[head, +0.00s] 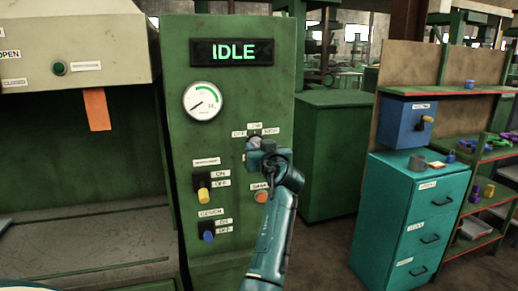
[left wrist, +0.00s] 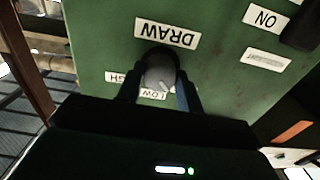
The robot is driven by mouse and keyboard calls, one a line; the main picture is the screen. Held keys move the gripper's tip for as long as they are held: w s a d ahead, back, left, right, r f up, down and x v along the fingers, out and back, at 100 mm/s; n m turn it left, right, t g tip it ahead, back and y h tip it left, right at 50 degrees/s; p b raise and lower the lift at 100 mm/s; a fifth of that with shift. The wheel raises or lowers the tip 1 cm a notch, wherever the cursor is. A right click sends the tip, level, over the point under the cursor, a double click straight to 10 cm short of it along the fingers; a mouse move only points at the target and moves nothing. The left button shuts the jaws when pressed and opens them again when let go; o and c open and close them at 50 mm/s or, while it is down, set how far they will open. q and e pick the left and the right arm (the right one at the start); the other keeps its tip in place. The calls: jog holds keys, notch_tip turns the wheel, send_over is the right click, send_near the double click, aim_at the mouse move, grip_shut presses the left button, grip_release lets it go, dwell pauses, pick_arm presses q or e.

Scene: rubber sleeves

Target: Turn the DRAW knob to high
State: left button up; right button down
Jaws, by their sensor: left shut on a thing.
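The DRAW knob (left wrist: 160,72) is round and grey, on the front of the green control panel (head: 240,85). In the left wrist view, which is upside down, the DRAW label (left wrist: 167,34) is above it, the LOW label (left wrist: 153,95) below and the HIGH label (left wrist: 122,77) at left. A short pale mark on the knob points down and right, away from HIGH. My left gripper (left wrist: 160,88) is shut on the knob, one finger on each side; it also shows in the head view (head: 265,152), covering most of it. My right gripper is not in view.
The panel display (head: 233,52) reads IDLE, above a round gauge (head: 203,101). A yellow switch (head: 203,194), a blue switch (head: 208,236) and an orange button (head: 261,196) sit below. A teal drawer cabinet (head: 405,225) stands at right.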

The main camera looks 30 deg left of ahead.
pick_arm(q)
jog(key=shift+m, duration=0.4)
jog(key=shift+m+p, duration=0.35)
jog(key=shift+m, duration=8.35)
jog(key=o, duration=1)
jog(key=shift+d, duration=0.1)
jog(key=b+v, duration=0.3)
jog(key=v, duration=1)
jog(key=shift+s, duration=0.1)
